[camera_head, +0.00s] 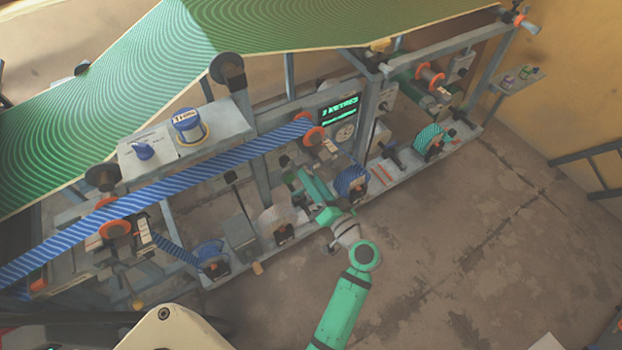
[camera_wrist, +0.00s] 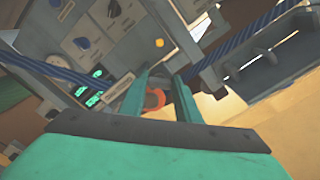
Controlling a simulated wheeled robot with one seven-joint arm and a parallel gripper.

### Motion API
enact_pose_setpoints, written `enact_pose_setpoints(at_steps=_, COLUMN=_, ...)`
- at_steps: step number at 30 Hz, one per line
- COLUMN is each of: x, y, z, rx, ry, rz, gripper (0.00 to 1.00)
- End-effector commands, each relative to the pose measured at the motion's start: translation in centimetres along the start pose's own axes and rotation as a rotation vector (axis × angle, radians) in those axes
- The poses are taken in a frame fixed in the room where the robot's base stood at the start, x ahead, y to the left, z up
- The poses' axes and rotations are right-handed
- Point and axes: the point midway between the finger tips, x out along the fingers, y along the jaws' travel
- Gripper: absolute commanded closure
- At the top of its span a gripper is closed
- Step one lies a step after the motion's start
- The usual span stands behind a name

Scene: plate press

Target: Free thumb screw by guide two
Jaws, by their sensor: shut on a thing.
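My gripper (camera_head: 303,176) reaches up from the floor side to the press frame, below the guide with orange flanges (camera_head: 312,137). A small pale label sits beside that guide, and the blue striped web runs over it. In the wrist view my two green fingers (camera_wrist: 160,84) stretch forward, with an orange flange (camera_wrist: 154,98) showing between them. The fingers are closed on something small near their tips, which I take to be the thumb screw. The screw itself is hidden by the fingers and too small to make out.
A lit green display (camera_head: 339,109) stands just behind the guide. A blue striped roll (camera_head: 352,181) and a pale roll (camera_head: 277,222) sit low on either side of my gripper. A second orange-flanged guide (camera_head: 115,229) is at left. The concrete floor (camera_head: 450,240) at right is clear.

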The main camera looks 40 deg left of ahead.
Motion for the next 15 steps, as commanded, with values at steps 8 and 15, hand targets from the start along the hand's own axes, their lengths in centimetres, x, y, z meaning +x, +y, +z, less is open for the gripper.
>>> enact_pose_setpoints(at_steps=8, x=-0.04, y=0.14, z=0.13, rx=-0.137, ry=-0.002, rz=0.001, gripper=0.93)
enact_pose_setpoints(at_steps=15, x=-0.04, y=0.17, z=0.13, rx=-0.186, ry=-0.003, rz=0.001, gripper=0.93)
